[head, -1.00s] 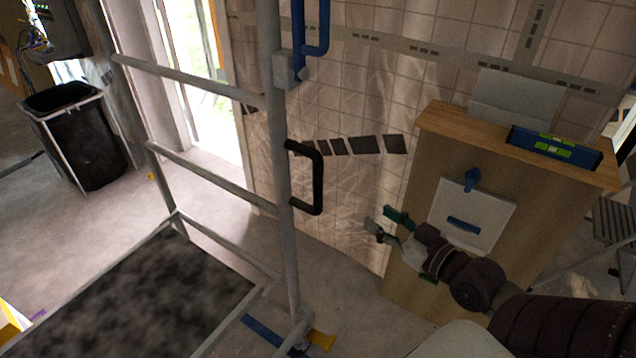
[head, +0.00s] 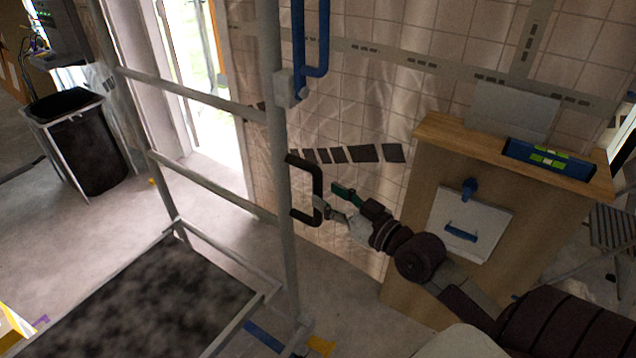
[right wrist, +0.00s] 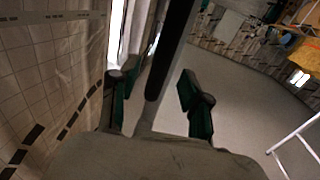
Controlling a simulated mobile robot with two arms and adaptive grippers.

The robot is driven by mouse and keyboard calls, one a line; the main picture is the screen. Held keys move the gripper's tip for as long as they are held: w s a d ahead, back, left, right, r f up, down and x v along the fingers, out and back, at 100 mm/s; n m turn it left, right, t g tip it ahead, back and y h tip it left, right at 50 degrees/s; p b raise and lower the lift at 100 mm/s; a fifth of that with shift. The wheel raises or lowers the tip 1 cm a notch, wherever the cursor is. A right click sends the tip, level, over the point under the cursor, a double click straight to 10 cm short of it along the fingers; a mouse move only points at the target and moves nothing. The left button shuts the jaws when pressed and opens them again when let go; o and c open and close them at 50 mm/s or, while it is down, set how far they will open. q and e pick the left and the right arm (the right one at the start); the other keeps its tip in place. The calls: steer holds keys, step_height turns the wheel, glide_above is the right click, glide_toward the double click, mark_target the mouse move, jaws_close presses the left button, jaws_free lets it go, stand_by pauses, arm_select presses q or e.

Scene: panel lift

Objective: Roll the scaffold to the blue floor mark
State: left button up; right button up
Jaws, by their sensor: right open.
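The scaffold is a grey tube frame (head: 284,215) with a dark mottled platform (head: 165,305) at lower left. A black D-shaped handle (head: 319,180) is fixed to its near upright. My right gripper (head: 331,200) is open at the lower right of this handle. In the right wrist view, the open green-padded fingers (right wrist: 158,95) stand on either side of a dark bar that looks like the handle (right wrist: 168,50); I cannot tell whether they touch it. A blue strip (head: 264,337) shows by the scaffold's foot; I cannot tell if it is a floor mark. My left gripper is out of view.
A wooden cabinet (head: 410,235) with a blue level (head: 548,158) on top stands at right, near my right arm. A black bin (head: 85,150) stands at far left. A tiled wall (head: 380,85) is behind the scaffold. The floor between bin and scaffold looks clear.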

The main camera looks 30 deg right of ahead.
mark_target(321, 192)
steer(key=shift+w+a+p, duration=0.2)
steer(key=shift+w, duration=0.75)
steer(key=shift+w+a+p, duration=0.2)
steer(key=shift+w, duration=0.75)
jaws_close()
steer(key=shift+a, duration=0.1)
